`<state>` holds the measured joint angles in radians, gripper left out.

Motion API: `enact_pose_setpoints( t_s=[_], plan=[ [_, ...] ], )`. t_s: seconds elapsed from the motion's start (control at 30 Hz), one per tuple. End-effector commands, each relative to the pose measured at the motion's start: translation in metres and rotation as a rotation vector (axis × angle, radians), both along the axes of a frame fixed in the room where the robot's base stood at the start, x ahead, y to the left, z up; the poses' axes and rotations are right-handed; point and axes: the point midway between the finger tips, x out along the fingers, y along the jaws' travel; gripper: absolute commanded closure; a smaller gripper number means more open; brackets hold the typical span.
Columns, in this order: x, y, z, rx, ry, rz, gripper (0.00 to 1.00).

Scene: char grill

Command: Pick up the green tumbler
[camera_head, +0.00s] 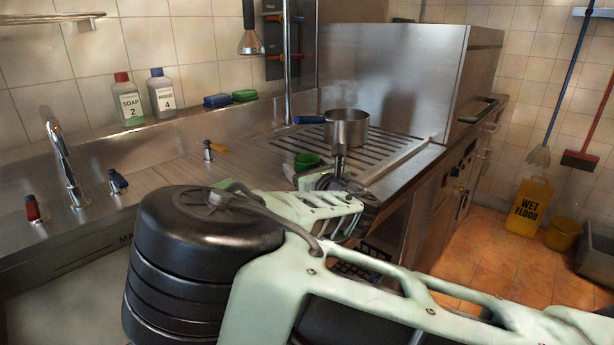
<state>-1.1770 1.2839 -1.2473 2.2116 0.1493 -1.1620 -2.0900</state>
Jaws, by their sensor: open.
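The green tumbler (307,161) stands on the metal counter near the front left of the slatted drain area. Its upper part shows; its lower part is hidden behind my arm and gripper. My gripper (339,165) is just right of the tumbler in the picture, in front of the saucepan. Its fingers are small and dark here, and the jaws are open. I cannot tell whether any finger touches the tumbler.
A steel saucepan (347,128) with a blue handle stands on the slatted drainboard (385,150) behind my gripper. A vertical pipe (287,60) rises behind the tumbler. Soap bottles (128,100), sponges (244,95) and taps (62,160) are at left. A wet-floor sign (530,207) stands right.

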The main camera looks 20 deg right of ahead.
Motion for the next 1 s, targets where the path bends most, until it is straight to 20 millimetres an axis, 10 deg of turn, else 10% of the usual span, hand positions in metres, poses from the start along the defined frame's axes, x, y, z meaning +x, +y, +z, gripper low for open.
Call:
enact_pose_setpoints(
  t_s=[0.3,0.5,1.0],
  plan=[
    [0.007,0.001,-0.001,0.001,0.001,0.000,0.27],
    [0.007,0.001,-0.001,0.001,0.000,0.000,0.76],
    [0.007,0.002,0.030,0.002,-0.003,0.001,0.76]
  ],
)
